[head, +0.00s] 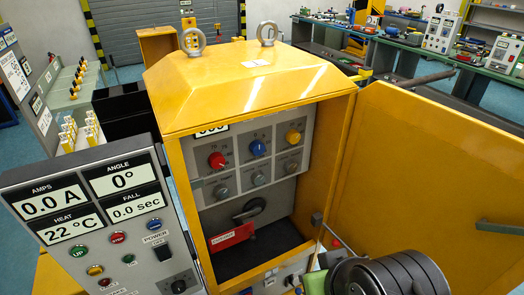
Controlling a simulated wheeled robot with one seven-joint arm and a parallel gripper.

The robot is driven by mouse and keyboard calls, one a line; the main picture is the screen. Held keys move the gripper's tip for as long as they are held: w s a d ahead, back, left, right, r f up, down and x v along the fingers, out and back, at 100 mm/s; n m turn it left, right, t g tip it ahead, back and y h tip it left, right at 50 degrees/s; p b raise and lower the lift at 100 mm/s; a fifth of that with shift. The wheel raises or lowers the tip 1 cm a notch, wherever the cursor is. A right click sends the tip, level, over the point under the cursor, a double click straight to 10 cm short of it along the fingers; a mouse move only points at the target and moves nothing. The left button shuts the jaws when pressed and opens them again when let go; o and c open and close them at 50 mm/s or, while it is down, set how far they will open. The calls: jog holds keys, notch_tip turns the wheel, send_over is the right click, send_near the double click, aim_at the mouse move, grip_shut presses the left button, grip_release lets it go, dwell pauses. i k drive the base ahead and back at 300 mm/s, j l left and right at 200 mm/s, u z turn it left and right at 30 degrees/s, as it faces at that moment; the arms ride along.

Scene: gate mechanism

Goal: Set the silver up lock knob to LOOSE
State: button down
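The open yellow cabinet (180,110) stands in the middle of the head view. Its grey inner panel (238,177) carries a red knob (217,160), a blue knob (257,147) and a yellow knob (293,136) in the upper row. Below them sit three small grey-silver knobs, at left (221,191), middle (258,179) and right (291,166). I cannot read which is the up lock knob or where any of them points. A dark ribbed part at the bottom right seems to be my arm. No gripper fingers can be made out.
The yellow door (430,190) stands open to the right. A grey console (90,235) with displays and buttons fills the lower left. A green-topped bench (410,40) with many items stands behind.

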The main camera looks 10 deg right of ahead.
aim_at(221, 191)
jog(key=j+u, duration=0.35)
jog(key=i+j+u, duration=0.1)
jog(key=j+u, duration=0.25)
jog(key=i+j+u, duration=0.1)
jog(key=u, duration=0.3)
jog(key=j, duration=0.1)
